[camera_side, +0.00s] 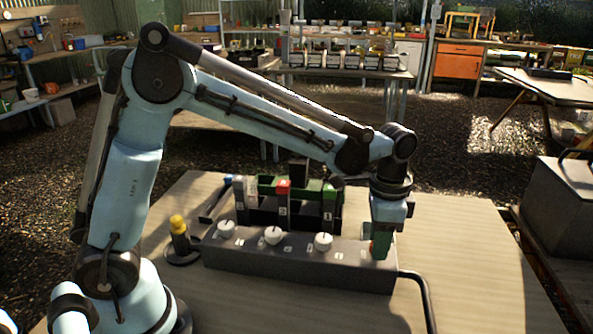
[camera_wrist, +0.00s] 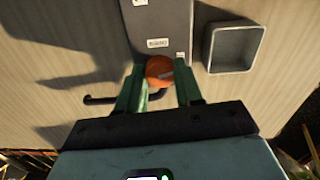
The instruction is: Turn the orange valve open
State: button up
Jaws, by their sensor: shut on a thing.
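The orange valve (camera_wrist: 160,70) is a round knob at the end of a grey box, seen in the wrist view between the two green fingers of my gripper (camera_wrist: 160,88). The fingers are shut on it, one on each side. A small grey mark shows on its top. In the side view my gripper (camera_side: 382,244) points down at the right end of the grey box (camera_side: 300,268), and its fingers mostly hide the valve; only a sliver of orange-red shows there.
Three white knobs, one of them in the middle (camera_side: 273,235), sit along the box. A yellow-topped post (camera_side: 179,238) stands at its left. A dark rack (camera_side: 287,212) stands behind. A square open tray (camera_wrist: 234,47) lies beside the box. A dark hose (camera_side: 424,295) runs from the right end.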

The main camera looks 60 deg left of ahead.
jog(key=n, duration=1.1)
jog(key=shift+d+n, duration=0.1)
jog(key=shift+n, duration=1.8)
jog(key=o, duration=1)
jog(key=shift+o, duration=0.2)
jog(key=shift+r, duration=0.1)
notch_tip(320, 180, up, 12)
